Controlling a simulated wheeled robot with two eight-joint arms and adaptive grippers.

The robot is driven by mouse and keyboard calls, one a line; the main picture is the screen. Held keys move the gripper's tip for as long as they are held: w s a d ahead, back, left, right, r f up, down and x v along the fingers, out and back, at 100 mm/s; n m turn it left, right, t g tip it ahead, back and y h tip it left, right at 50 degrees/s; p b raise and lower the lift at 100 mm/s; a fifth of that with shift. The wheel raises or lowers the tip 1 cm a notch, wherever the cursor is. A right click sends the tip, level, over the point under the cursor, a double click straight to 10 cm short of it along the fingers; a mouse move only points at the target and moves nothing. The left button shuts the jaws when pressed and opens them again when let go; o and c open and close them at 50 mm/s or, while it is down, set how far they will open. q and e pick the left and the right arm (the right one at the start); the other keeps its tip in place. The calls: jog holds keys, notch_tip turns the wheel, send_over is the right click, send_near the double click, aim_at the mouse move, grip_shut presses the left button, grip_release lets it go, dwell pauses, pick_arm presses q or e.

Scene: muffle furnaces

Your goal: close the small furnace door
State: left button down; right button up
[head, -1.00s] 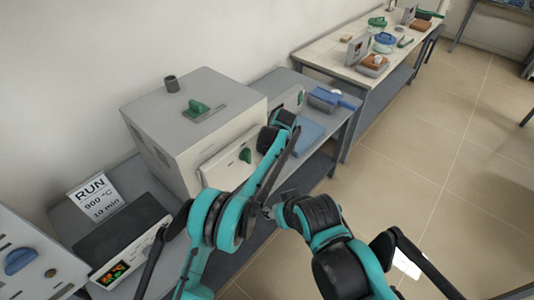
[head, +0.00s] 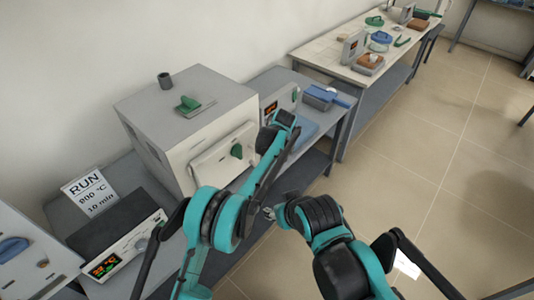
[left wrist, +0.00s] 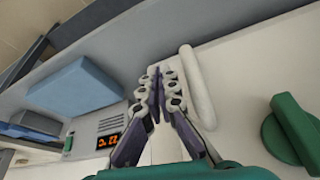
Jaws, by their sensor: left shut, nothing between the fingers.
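The furnace (head: 175,120) is a grey-white box at the middle left of the head view. Its pale front door (head: 210,165) carries a green knob (head: 236,151). I cannot tell whether a gap remains at the door's edge. In the left wrist view, the green knob (left wrist: 292,128) is at the right, with a white bar (left wrist: 196,85) left of it. My left gripper (left wrist: 156,72) is shut and empty, its fingertips beside the bar; contact is unclear. In the head view, its fingers are hidden at the end of my left arm. My right gripper (head: 268,212) is low in the middle, its fingers unclear.
A controller with an orange display (head: 270,108) and a blue block (left wrist: 75,90) are beyond the furnace. A RUN sign (head: 90,190) and another controller (head: 125,250) are nearer, at left. A farther table (head: 330,55) holds several items. The floor at right is clear.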

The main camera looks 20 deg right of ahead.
pick_arm(q)
jog(key=d+p+v, duration=0.1)
jog(key=p+v, duration=0.1)
jog(key=v, duration=0.8)
jog(key=s+a+r+m+b, duration=0.1)
jog(key=s+a+r, duration=0.25)
jog(key=a, duration=0.65)
jog(key=s+a+r+h, duration=0.1)
jog(key=s+a+r, duration=0.1)
jog(key=a+r, duration=0.5)
jog(key=s+a+r+m+b, duration=0.1)
jog(key=s+a+r, duration=0.15)
jog(key=a, duration=0.95)
jog(key=s+a+f+t, duration=0.1)
jog(key=s+a+f, duration=0.2)
jog(key=s+a, duration=0.2)
jog(key=s+a+f+t+b, duration=0.1)
jog(key=s+a+f, duration=0.2)
jog(key=s+a, duration=0.3)
jog(key=s+a+f+m+t, duration=0.1)
jog(key=s+a+f, duration=0.2)
jog(key=s, duration=0.7)
jog(key=shift+a+b, duration=0.35)
jog(key=shift+a, duration=0.8)
